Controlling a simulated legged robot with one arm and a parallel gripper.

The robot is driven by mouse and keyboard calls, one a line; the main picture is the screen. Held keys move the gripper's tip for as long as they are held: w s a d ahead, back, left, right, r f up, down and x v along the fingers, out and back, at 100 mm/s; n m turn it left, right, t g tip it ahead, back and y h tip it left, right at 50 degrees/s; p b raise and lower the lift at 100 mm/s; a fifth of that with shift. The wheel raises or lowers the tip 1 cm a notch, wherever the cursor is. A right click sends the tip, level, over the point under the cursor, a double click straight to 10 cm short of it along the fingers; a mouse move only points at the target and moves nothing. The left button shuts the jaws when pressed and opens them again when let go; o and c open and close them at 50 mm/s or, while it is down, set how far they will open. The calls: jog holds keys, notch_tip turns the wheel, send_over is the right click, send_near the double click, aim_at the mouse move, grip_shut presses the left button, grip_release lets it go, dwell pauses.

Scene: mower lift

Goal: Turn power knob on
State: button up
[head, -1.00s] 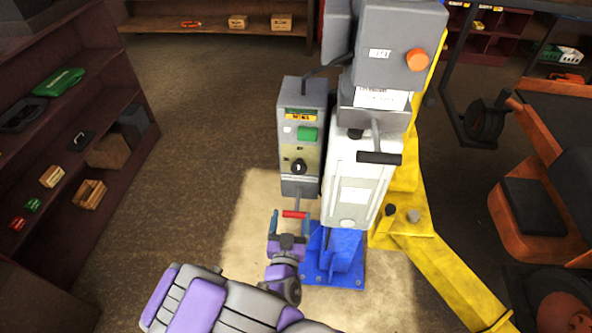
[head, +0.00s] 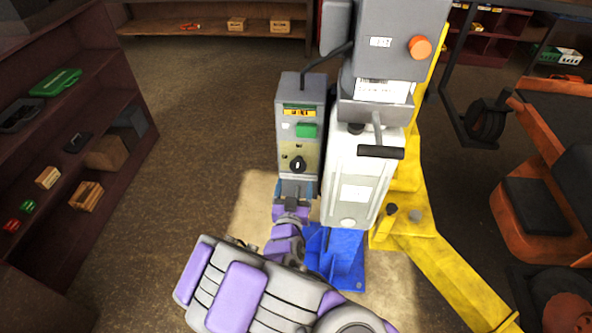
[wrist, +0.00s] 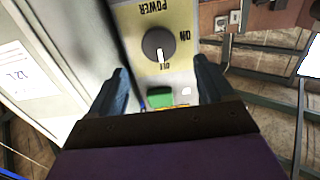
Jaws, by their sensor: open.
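The power knob (head: 298,165) is a round dark dial low on the grey control box (head: 301,95). In the wrist view the power knob (wrist: 159,45) sits on a yellowish plate marked POWER, ON and OFF, seen upside down. Its white pointer line is at the OFF mark. My gripper (wrist: 163,82) is open, with its two blue-grey fingers apart on either side, short of the knob and not visibly touching it. In the head view my gripper (head: 294,189) is just below the knob, its fingertips partly hidden.
A green button (head: 306,130) is above the knob on the box. A white panel with a black handle (head: 380,152) stands close on the right, beside the yellow lift frame (head: 445,265). A shelf (head: 70,130) is at left. The floor between is clear.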

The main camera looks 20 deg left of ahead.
aim_at(297, 167)
jog(key=shift+x, duration=3.5)
jog(key=c, duration=1)
